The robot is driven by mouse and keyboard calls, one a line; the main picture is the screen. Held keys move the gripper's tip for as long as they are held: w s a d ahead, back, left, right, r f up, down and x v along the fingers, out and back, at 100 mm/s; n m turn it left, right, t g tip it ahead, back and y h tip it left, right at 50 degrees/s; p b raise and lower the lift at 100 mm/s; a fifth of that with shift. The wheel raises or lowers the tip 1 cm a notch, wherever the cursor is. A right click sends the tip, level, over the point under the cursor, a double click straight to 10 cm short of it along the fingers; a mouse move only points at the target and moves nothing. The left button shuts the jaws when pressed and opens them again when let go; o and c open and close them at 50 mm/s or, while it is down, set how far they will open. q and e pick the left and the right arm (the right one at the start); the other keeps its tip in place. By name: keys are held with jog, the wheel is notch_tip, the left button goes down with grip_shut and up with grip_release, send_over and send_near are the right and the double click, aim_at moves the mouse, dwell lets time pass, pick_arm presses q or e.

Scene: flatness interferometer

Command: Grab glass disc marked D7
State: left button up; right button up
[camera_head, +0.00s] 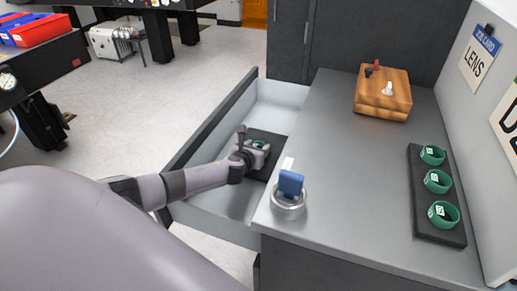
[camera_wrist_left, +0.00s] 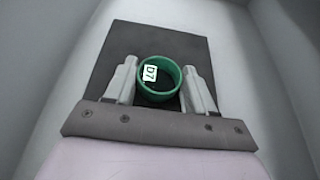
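The disc marked D7 (camera_wrist_left: 159,80) sits in a green ring-shaped holder on a dark mat (camera_wrist_left: 115,50) inside the open drawer; its white label reads D7 in the left wrist view. It also shows small in the head view (camera_head: 259,144). My left gripper (camera_wrist_left: 160,84) reaches down into the drawer, with one finger on each side of the green ring. The fingers are spread about the ring's width; I cannot tell whether they press on it. My right gripper is not in view.
The open drawer (camera_head: 190,150) has raised walls around my left gripper. On the grey counter stand a metal cup with a blue item (camera_head: 290,190), a wooden block (camera_head: 383,95) and a dark tray (camera_head: 437,228) with green rings (camera_head: 437,182). A wall panel borders the right.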

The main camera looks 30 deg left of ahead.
pick_arm(q)
jog(key=c, duration=0.4)
jog(key=shift+c, duration=0.3)
jog(key=shift+r, duration=0.1)
